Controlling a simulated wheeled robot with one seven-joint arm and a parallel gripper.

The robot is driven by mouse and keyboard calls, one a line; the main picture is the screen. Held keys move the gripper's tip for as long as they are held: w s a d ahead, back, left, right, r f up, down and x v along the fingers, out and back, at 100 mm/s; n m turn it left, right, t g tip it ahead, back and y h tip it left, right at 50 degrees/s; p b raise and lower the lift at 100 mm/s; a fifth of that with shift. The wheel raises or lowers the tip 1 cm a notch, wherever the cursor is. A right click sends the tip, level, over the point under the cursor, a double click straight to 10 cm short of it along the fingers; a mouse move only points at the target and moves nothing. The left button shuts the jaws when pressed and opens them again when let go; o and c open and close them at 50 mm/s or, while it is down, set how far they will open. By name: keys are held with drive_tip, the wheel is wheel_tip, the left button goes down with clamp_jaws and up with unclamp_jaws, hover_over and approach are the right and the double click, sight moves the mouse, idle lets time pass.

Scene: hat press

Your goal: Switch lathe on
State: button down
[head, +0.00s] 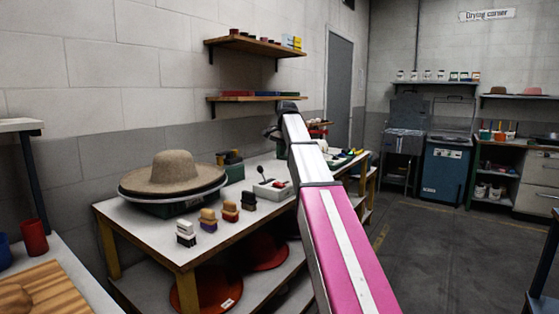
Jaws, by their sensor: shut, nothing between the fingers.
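A wide-brimmed tan felt hat (172,172) lies on a dark round plate (136,197) at the left of the workbench. The plate has a dark green base under it and may be the lathe; I cannot tell for sure. A small pale control box (272,189) with a black lever and a red part stands on the bench to the right of the hat. My pink and white arm reaches forward over the right part of the bench.
Several small coloured blocks or brushes (208,218) stand along the front of the workbench (150,237). Orange-red hats (205,290) lie on its lower shelf. Two wall shelves (257,46) hang above. A second table with a wooden board (55,290) is at lower left. Open floor (430,250) lies right.

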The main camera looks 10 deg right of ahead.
sight(276, 183)
drive_tip(key=f, duration=0.4)
drive_tip(key=w+a+f, duration=0.1)
drive_tip(key=f, duration=0.7)
drive_tip(key=shift+w+a+f, duration=0.1)
drive_tip(key=shift+w+a, duration=0.15)
drive_tip(key=shift+a, duration=0.05)
